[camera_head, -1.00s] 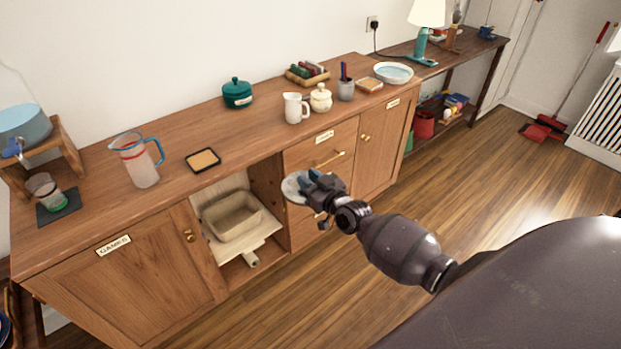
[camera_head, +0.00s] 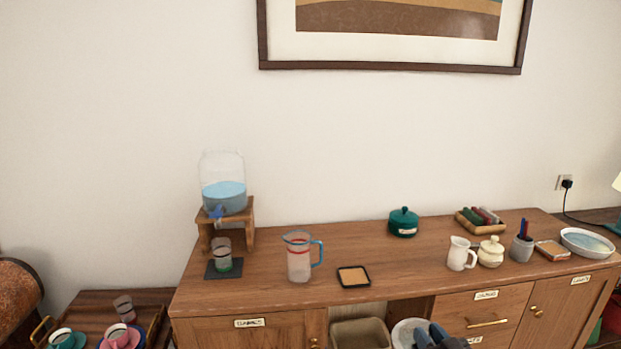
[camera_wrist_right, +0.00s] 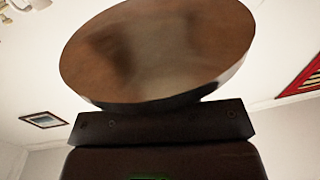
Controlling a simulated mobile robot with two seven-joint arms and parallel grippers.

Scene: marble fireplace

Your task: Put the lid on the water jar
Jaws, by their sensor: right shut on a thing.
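The water jar (camera_head: 223,190) is clear glass, partly filled with blue water, with a blue tap low on its front. It stands upright on a small wooden stand (camera_head: 240,215) at the left end of the sideboard, its top apparently open. The lid (camera_head: 403,332) is a round, pale disc held by my right gripper (camera_head: 431,336), at the bottom edge of the head view, in front of the sideboard and well right of the jar. In the right wrist view the lid (camera_wrist_right: 160,52) fills the upper middle, shining brown. My left gripper is not in view.
A glass on a dark mat (camera_head: 222,275) sits below the tap. A pitcher (camera_head: 299,262), a framed cork mat (camera_head: 353,276), a green pot (camera_head: 403,222) and a white jug (camera_head: 460,255) stand along the sideboard top (camera_head: 340,240). A side table with cups (camera_head: 90,300) is lower left.

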